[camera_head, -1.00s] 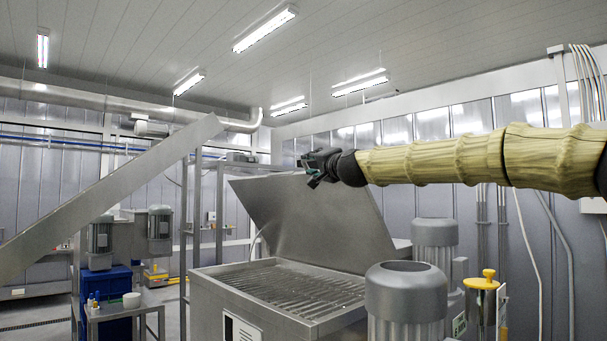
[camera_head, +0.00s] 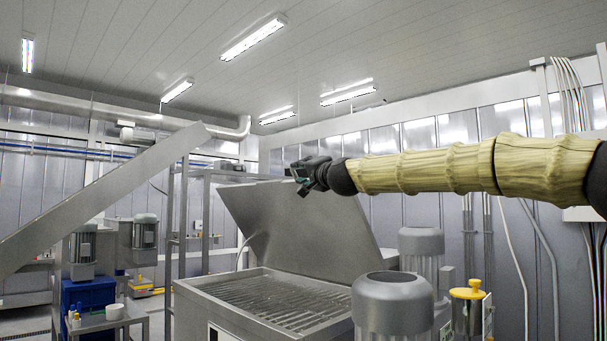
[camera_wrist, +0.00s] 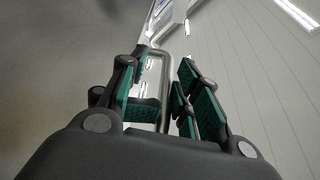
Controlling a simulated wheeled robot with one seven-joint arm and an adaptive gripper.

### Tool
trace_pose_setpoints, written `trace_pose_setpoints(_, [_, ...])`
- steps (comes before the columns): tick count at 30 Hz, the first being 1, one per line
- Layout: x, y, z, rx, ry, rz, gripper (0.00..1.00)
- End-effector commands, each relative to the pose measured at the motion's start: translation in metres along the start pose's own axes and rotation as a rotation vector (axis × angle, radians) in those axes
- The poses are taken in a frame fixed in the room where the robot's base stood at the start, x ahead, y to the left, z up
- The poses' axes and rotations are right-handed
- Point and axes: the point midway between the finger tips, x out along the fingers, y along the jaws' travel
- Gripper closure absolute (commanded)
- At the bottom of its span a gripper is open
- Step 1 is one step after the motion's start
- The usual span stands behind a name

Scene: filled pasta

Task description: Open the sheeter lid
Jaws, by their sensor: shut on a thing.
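The sheeter lid (camera_head: 300,225) is a large flat metal panel, raised and tilted back over the sheeter (camera_head: 195,310). The slatted grille inside the sheeter is in plain view. My gripper (camera_head: 303,173) is at the lid's upper edge, with the arm coming in from the right. In the wrist view my gripper (camera_wrist: 160,92) has its green-padded fingers on either side of a bright metal bar, which looks like the lid's handle (camera_wrist: 165,95). The lid's grey face (camera_wrist: 60,60) fills the left of that view. The exact contact is hard to see.
Grey motor housings (camera_head: 394,305) (camera_head: 422,250) and a yellow-topped cylinder (camera_head: 467,310) stand in front and to the right. A slanted metal chute (camera_head: 110,190) and a small side table (camera_head: 115,319) are at the left. Open space lies above the lid.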

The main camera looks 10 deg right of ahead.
Motion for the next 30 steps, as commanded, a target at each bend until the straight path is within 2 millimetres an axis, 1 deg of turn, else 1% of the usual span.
trace_pose_setpoints(1, [-0.007,-0.006,-0.002,0.000,0.002,-0.006,0.77])
trace_pose_setpoints(3, [-0.018,-0.006,-0.003,0.000,0.002,-0.006,0.77])
trace_pose_setpoints(12, [-0.069,0.001,-0.003,0.002,0.001,-0.001,0.77])
trace_pose_setpoints(18, [-0.095,0.003,-0.003,0.002,0.000,0.000,0.77])
trace_pose_setpoints(24, [-0.107,0.004,-0.003,0.002,-0.001,0.001,0.77])
trace_pose_setpoints(30, [-0.108,0.005,-0.003,0.002,-0.001,0.002,0.77])
